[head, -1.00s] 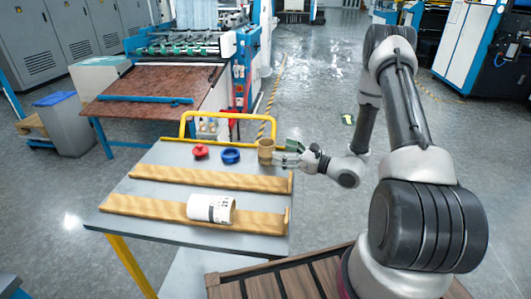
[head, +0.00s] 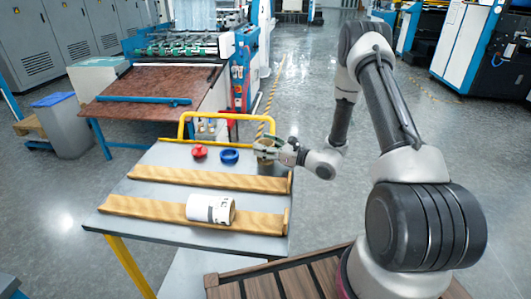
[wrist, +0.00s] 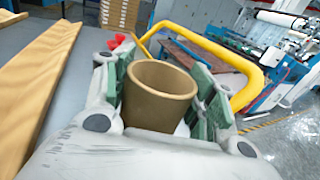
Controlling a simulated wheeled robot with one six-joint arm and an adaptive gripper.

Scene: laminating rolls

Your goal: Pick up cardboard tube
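The cardboard tube (head: 264,143) is a short brown hollow cylinder standing upright near the far right corner of the grey cart top (head: 165,157). In the wrist view the tube (wrist: 158,92) stands between my gripper's green finger pads, with its open top showing. My gripper (head: 268,151) reaches in from the right at the tube's height. In the wrist view its fingers (wrist: 160,85) are on both sides of the tube and look open, with a narrow gap at the right pad. The lower part of the tube is hidden by the gripper.
Two wooden rails (head: 160,208) cross the cart, and a white roll (head: 209,208) rests on the nearer one.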

